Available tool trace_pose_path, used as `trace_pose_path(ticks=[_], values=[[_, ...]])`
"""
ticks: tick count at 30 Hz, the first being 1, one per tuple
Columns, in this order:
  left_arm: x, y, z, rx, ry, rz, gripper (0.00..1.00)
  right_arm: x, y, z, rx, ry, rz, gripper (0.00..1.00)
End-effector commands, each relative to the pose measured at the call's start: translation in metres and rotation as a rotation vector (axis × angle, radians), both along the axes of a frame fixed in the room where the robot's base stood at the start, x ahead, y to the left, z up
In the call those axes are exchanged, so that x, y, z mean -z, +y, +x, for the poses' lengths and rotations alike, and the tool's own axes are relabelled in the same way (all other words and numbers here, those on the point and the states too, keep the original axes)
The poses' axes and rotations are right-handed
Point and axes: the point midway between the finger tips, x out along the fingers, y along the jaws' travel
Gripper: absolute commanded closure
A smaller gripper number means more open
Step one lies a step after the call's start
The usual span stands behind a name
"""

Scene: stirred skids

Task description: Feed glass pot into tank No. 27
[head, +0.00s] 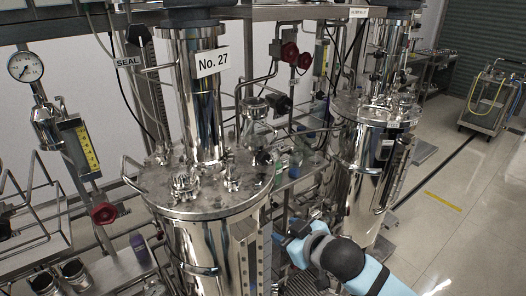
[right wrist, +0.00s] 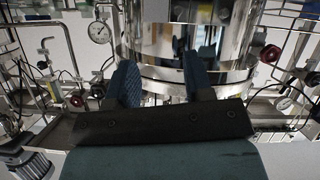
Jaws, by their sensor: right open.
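Tank No. 27 (head: 205,245) is a polished steel vessel with a flat round lid and a tall central column, left of centre in the head view. Its white label (head: 212,62) reads "No. 27". My right gripper (head: 284,236) is low, just right of the tank. In the right wrist view the gripper (right wrist: 162,84) is open and empty, its blue fingers pointing towards a steel vessel. My left gripper is out of view.
A second steel tank (head: 358,170) stands to the right. Pipes, red-handled valves (head: 290,53) and a pressure gauge (head: 25,66) crowd the skid frame. Two small metal cups (head: 75,272) sit at lower left. Open floor and a trolley (head: 490,100) lie at far right.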

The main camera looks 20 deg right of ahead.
Motion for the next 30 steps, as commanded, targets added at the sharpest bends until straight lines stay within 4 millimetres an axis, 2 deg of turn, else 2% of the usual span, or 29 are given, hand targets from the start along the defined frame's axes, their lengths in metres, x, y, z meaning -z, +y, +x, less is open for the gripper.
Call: trace_pose_path(ticks=[1,3,6,10,13,17,20,30], values=[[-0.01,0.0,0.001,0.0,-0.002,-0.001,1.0,-0.04,-0.004,0.01,0.0,-0.034,-0.03,0.53],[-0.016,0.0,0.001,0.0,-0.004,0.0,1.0,-0.076,-0.008,0.016,0.008,-0.056,-0.065,0.53],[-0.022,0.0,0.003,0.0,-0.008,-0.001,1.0,-0.117,-0.014,0.021,0.024,-0.082,-0.105,0.53],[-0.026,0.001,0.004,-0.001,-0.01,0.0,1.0,-0.146,-0.02,0.022,0.044,-0.101,-0.138,0.53],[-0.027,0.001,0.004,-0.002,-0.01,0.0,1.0,-0.155,-0.022,0.024,0.052,-0.106,-0.149,0.53],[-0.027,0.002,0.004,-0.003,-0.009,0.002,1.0,-0.154,-0.021,0.034,0.055,-0.106,-0.15,0.53],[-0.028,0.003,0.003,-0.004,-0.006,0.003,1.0,-0.148,-0.018,0.048,0.055,-0.104,-0.15,0.53],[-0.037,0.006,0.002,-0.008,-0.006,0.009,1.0,-0.123,-0.005,0.115,0.056,-0.105,-0.149,0.53]])
